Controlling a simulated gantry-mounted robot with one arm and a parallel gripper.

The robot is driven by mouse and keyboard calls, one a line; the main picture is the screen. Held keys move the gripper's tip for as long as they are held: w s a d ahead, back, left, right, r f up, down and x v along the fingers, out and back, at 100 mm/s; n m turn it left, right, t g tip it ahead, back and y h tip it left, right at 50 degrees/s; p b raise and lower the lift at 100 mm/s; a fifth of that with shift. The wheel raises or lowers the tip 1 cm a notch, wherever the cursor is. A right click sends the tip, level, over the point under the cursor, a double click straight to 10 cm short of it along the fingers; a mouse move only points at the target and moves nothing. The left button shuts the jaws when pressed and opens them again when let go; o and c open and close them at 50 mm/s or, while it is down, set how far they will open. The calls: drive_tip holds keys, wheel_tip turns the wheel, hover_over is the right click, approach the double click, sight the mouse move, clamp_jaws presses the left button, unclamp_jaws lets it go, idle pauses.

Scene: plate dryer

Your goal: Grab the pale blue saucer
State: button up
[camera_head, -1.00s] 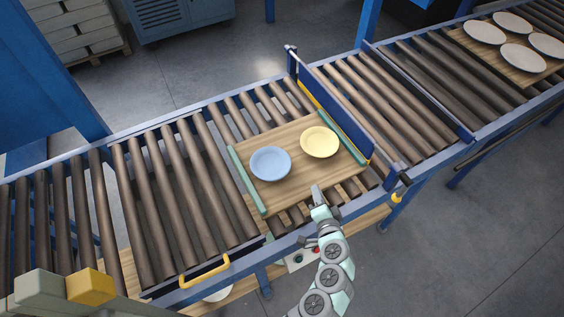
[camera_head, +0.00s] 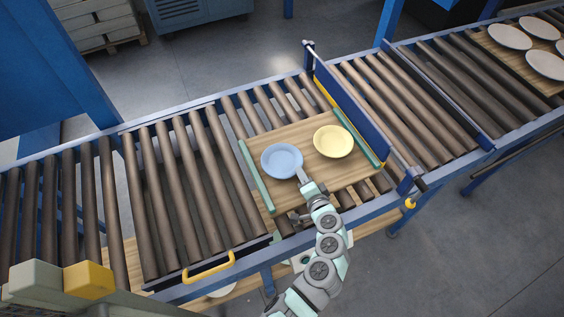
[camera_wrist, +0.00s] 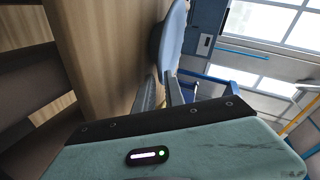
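The pale blue saucer (camera_head: 281,160) lies on the left part of a wooden board (camera_head: 322,178) on the roller conveyor. My gripper (camera_head: 302,172) is at the saucer's near right rim. In the wrist view the saucer (camera_wrist: 174,42) is seen edge-on, and its rim reaches down to between the two fingertips (camera_wrist: 162,88). The fingers look apart, with a gap between them; I cannot tell whether either touches the rim. A yellow saucer (camera_head: 333,142) lies to the right on the same board.
Green strips (camera_head: 256,176) edge the board left and right. A blue barrier (camera_head: 352,118) stands upright beyond its right side. Several white plates (camera_head: 510,37) lie on another board at the far right. A yellow handle (camera_head: 208,268) sits on the conveyor's front rail.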

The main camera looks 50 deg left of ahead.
sight(282, 163)
drive_tip(key=x, duration=0.3)
drive_tip(key=shift+w+r, duration=0.1)
drive_tip(key=shift+d, duration=0.1)
drive_tip(key=shift+c, duration=0.5)
clamp_jaws()
drive_tip(key=shift+r, duration=0.1)
idle(0.8)
